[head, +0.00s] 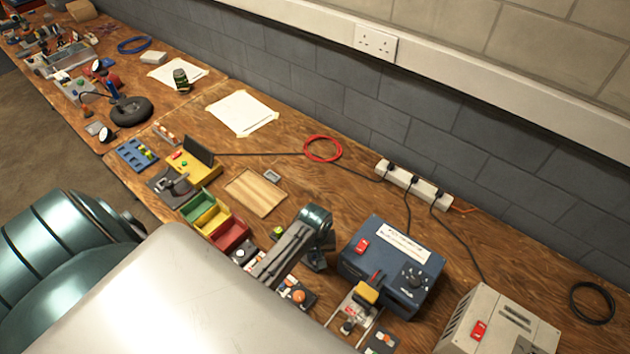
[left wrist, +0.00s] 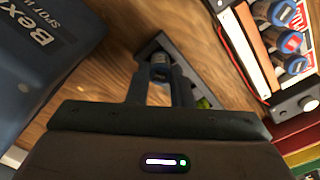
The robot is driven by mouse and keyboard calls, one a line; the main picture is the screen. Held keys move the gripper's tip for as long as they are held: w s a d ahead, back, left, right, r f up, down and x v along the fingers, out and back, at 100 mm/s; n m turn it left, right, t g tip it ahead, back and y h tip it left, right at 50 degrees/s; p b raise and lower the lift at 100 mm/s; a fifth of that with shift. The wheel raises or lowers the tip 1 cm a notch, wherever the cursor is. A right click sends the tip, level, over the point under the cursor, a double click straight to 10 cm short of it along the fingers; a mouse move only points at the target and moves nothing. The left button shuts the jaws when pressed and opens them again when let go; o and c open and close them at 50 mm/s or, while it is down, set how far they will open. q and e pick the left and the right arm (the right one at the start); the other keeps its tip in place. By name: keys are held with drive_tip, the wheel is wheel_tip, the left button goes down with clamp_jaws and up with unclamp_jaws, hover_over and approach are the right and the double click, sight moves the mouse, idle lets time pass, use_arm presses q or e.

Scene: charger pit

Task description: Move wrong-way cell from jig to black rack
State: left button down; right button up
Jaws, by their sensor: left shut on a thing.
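My left gripper (head: 315,258) is shut on a small cell, which shows between its fingers in the left wrist view (left wrist: 160,70) with a grey and blue end. The black rack (left wrist: 181,62) lies under the fingers, and a green cell (left wrist: 203,103) sits at its near end. That green cell also shows in the head view (head: 278,232). I cannot tell whether the held cell touches the rack. The jig (left wrist: 258,50) is at the upper right of the left wrist view, with cells with blue and red-orange ends in it. My arm partly hides the jig in the head view.
A blue spot welder (head: 392,262) stands close to the right of the gripper. Green, yellow and red bins (head: 232,236) are to the left. A wooden board (head: 256,192) lies behind them. A white power strip (head: 412,184) with cables runs along the wall.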

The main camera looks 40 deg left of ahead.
use_arm(q)
drive_tip(key=shift+f, duration=0.3)
idle(0.5)
drive_tip(key=c, duration=1.2)
unclamp_jaws()
drive_tip(key=shift+r, duration=0.15)
drive_tip(key=shift+r, duration=3.4)
drive_tip(key=shift+s+f, duration=0.1)
drive_tip(key=shift+s, duration=0.05)
